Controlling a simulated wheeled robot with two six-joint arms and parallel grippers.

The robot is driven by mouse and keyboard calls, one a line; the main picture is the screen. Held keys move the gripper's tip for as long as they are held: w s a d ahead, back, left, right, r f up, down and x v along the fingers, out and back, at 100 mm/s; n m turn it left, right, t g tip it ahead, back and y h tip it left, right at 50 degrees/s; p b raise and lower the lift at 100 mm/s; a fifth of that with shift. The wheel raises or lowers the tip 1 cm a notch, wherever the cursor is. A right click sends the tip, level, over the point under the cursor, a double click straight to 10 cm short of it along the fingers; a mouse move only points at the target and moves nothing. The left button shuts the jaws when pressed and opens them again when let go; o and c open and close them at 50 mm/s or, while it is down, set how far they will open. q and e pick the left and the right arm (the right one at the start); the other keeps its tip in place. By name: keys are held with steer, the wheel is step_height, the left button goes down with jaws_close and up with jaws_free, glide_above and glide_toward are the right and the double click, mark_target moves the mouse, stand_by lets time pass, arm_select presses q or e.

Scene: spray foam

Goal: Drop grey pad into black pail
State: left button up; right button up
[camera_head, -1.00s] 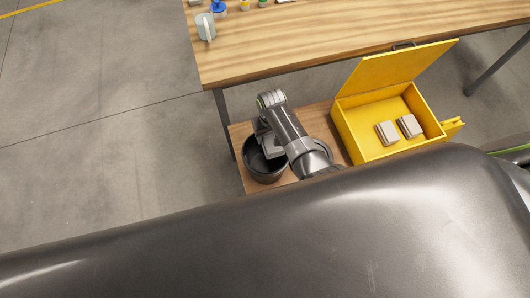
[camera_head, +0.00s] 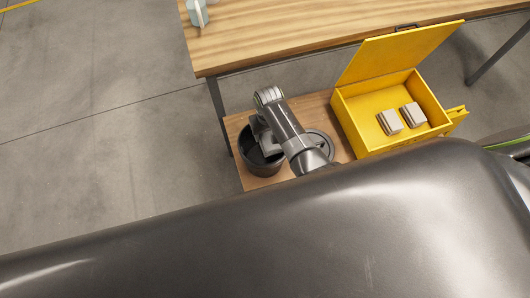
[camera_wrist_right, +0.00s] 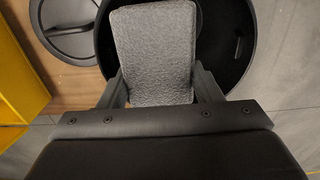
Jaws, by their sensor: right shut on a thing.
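In the right wrist view a grey textured pad (camera_wrist_right: 153,50) sits between the fingers of my right gripper (camera_wrist_right: 160,88), which is shut on it. Behind it is the black pail (camera_wrist_right: 238,45), open at the top, and the pad is over its opening. In the head view the pail (camera_head: 258,163) stands on a low wooden surface, and my right arm reaches over it with the gripper (camera_head: 265,142) above its mouth. The pad is hidden by the arm there. How far the pad is above the pail's rim is hard to tell. My left gripper is not in view.
A dark round lid (camera_wrist_right: 70,25) lies beside the pail. A yellow box (camera_head: 362,130) with its lid raised stands to the right, holding two pale blocks (camera_head: 390,122). A wooden table (camera_head: 290,35) stands behind, with a pale mug (camera_head: 197,14) at its edge.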

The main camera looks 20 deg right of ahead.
steer(key=o, duration=1)
steer(key=shift+r, duration=0.6)
step_height(320, 180, up, 16)
steer(key=shift+r, duration=0.1)
